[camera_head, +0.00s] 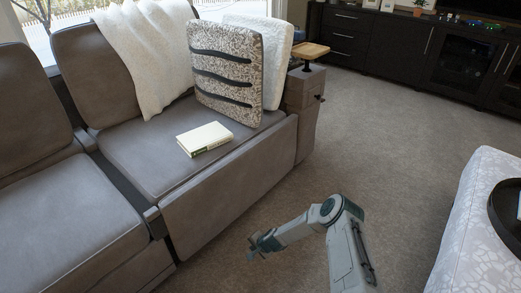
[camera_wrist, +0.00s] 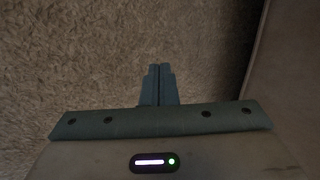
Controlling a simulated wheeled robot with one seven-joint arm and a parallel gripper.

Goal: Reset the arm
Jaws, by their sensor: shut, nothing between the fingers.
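My arm is extended low over the carpet in front of the grey sofa (camera_head: 225,203) in the head view. My gripper (camera_head: 252,254) is at the end of it, apart from the sofa's front. In the wrist view my gripper (camera_wrist: 157,70) has its two fingers together, with nothing between them. Carpet (camera_wrist: 80,60) lies beyond the fingers, and a smooth brownish surface, which looks like the sofa's front (camera_wrist: 290,70), fills the right side.
A pale book (camera_head: 204,138) lies on the sofa seat, near a striped cushion (camera_head: 228,75) and a white throw (camera_head: 148,50). A patterned ottoman (camera_head: 478,215) with a dark round tray (camera_head: 497,205) stands at right. Dark cabinets (camera_head: 395,45) line the back. Open carpet (camera_head: 385,140) lies between.

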